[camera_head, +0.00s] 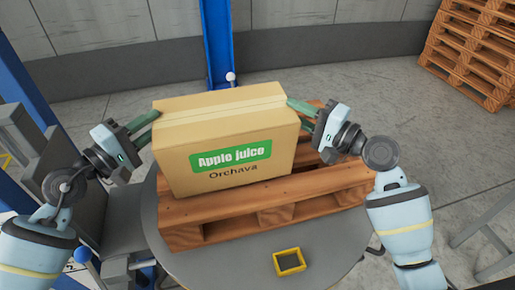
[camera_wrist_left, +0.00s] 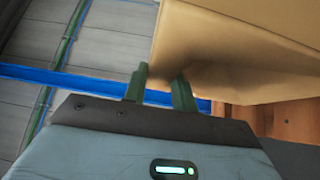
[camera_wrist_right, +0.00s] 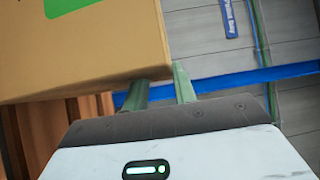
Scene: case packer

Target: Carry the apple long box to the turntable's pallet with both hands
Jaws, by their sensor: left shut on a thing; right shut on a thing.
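The apple long box (camera_head: 225,135) is a closed tan carton with a green "Apple juice" label and the word "Orchava". It is upright over the wooden pallet (camera_head: 215,212) on the round grey turntable (camera_head: 230,270). I cannot tell whether its base touches the boards. My left gripper (camera_head: 146,124) is shut on the box's left end, and my right gripper (camera_head: 302,112) is shut on its right end. The box also shows in the left wrist view (camera_wrist_left: 230,50) and in the right wrist view (camera_wrist_right: 90,50). The parts of the fingertips against the carton are partly hidden.
A small yellow square frame (camera_head: 289,261) lies on the turntable in front of the pallet. A blue post (camera_head: 217,45) stands behind the box. Stacked pallets (camera_head: 475,50) stand at the back right. Grey machine parts flank the turntable at left.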

